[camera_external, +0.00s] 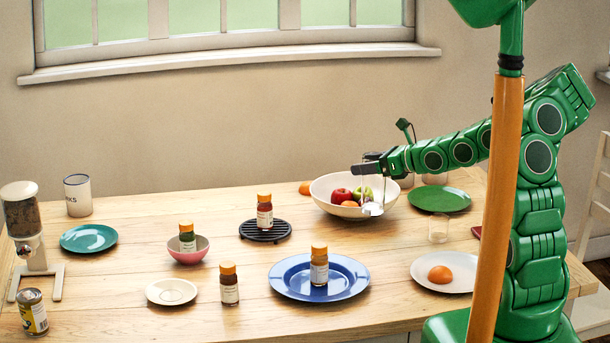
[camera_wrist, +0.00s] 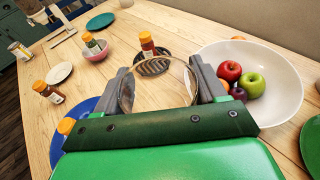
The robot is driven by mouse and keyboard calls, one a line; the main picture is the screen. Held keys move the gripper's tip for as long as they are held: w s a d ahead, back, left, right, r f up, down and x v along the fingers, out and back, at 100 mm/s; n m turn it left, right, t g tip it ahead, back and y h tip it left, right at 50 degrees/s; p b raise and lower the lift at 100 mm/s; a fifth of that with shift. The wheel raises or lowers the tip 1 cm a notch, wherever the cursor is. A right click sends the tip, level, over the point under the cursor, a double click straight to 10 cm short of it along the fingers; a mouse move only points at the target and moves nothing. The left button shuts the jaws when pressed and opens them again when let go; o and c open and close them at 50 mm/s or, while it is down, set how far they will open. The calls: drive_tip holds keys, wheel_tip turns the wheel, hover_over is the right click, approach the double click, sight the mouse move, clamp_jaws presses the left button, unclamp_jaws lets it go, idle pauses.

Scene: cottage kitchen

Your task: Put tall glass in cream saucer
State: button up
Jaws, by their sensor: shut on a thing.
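My gripper (camera_external: 368,166) is shut on the tall glass (camera_external: 373,190) and holds it above the table, in front of the right part of the fruit bowl as seen from outside. In the wrist view the clear glass (camera_wrist: 158,62) sits between the two fingers of my gripper (camera_wrist: 160,72). The cream saucer (camera_external: 171,291) lies on the front left of the table, empty, far from my gripper. It also shows at the left in the wrist view (camera_wrist: 59,73).
A white bowl (camera_external: 325,203) holds apples and other fruit. Bottles with orange caps stand on a blue plate (camera_external: 285,279), a black trivet (camera_external: 247,232), in a pink bowl (camera_external: 174,252), and beside the saucer (camera_external: 229,290). A short glass (camera_external: 438,229) stands right.

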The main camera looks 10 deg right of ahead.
drive_tip(key=s+a+r+n+g+y, duration=0.1)
drive_tip(key=s+a, duration=0.2)
drive_tip(key=a, duration=0.5)
drive_tip(key=s+a+n+g, duration=0.1)
drive_tip(key=s+a+g, duration=0.15)
drive_tip(key=a, duration=0.65)
drive_tip(key=s+a+r+n+y, duration=0.1)
drive_tip(key=s+a, duration=0.2)
drive_tip(key=a, duration=0.5)
drive_tip(key=s+a+r+n+g+y, duration=0.1)
drive_tip(key=s+a+n+g, duration=0.25)
drive_tip(key=s+a, duration=1.35)
drive_tip(key=w+a+f, duration=0.8)
drive_tip(key=a+f, duration=0.4)
drive_tip(key=shift+w+f, duration=0.4)
drive_tip(key=shift+f, duration=0.1)
drive_tip(key=o, duration=1.6)
drive_tip(key=shift+o, duration=0.2)
